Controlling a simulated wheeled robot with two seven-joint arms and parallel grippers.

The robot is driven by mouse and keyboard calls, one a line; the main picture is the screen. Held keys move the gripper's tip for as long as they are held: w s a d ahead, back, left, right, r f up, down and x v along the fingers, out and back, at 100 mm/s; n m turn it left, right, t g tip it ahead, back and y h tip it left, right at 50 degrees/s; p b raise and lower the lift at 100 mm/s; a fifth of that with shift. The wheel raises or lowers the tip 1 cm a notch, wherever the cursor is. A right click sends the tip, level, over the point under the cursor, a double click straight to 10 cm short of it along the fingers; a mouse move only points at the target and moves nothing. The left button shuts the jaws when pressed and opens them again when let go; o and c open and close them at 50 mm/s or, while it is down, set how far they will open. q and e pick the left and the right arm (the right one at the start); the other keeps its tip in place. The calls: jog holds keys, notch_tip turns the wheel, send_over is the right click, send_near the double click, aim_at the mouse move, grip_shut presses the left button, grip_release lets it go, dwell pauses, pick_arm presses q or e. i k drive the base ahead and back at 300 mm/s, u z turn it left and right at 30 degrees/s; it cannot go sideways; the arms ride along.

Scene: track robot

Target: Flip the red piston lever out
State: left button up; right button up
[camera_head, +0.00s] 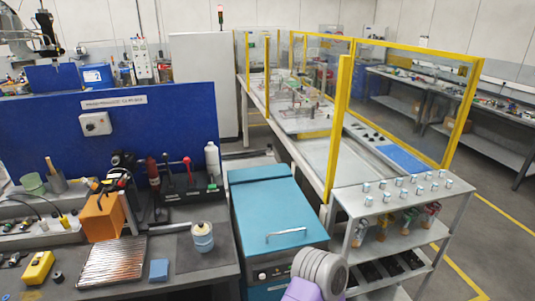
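A lever with a red knob (187,161) stands up from a dark base (188,192) on the workbench at the left, in front of the blue panel. A dark lever stands just left of it, and a dark red cylinder-like thing (153,171) is further left. I cannot tell the red lever's exact tilt at this size. Neither of my grippers shows in view. A grey and purple part at the bottom centre looks like one of my arm links.
A white bottle (212,164) stands right beside the lever base. An orange block (103,217) with dark tools is to the left. A small white-and-blue can (202,237) and a ribbed metal plate (112,261) lie in front. A teal cabinet (272,209) adjoins the bench.

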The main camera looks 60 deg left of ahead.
aim_at(186, 159)
jog(key=z, duration=0.65)
jog(key=k, duration=1.2)
jog(key=u, duration=1.8)
jog(key=i, duration=0.25)
jog(key=u, duration=0.1)
